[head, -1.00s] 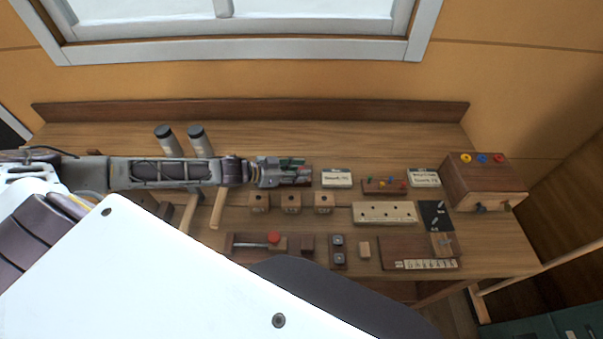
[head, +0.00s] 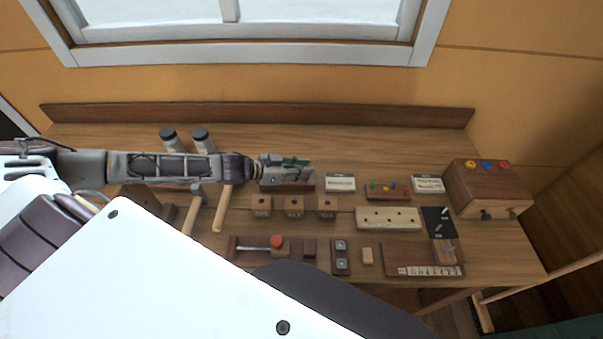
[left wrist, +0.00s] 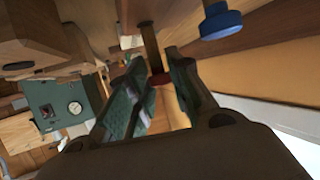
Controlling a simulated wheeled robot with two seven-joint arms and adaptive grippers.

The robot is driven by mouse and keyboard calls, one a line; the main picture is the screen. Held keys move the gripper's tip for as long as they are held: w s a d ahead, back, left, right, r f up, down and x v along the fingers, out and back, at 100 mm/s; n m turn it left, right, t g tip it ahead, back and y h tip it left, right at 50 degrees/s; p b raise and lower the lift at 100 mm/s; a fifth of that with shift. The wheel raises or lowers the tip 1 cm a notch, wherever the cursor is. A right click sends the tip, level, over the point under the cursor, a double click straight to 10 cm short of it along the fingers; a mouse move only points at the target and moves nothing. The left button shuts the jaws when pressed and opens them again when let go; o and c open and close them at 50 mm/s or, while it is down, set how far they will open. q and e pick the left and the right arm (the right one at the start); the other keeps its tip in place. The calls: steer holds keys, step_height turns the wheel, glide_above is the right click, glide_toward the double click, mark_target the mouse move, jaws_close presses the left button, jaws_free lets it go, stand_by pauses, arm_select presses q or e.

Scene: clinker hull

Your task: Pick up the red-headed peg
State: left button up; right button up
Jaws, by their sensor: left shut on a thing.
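My left gripper (head: 302,166) is over a brown wooden rack (head: 288,187) at the back middle of the bench. In the left wrist view its green-padded fingers (left wrist: 158,76) are shut on the red-headed peg (left wrist: 158,79). In the head view the gripper hides the peg. I cannot tell whether the shaft is clear of the rack. A blue-headed peg (left wrist: 221,24) stands beside it, apart from the fingers. My right gripper is not in view.
Wooden blocks with holes (head: 294,207), a board with small coloured pegs (head: 387,190), and a pale board with holes (head: 388,218) lie nearby. Two hammers (head: 222,208) lie left. Two grey cylinders (head: 201,139) stand behind my arm. A wooden box (head: 490,188) stands at right.

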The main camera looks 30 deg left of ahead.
arm_select(q)
steer(key=shift+r, duration=3.65)
steer(key=shift+w+d+r, duration=0.1)
steer(key=shift+w+r, duration=0.1)
steer(key=shift+w+d+r+b, duration=0.2)
steer(key=shift+d+b, duration=0.1)
steer(key=shift+d, duration=0.35)
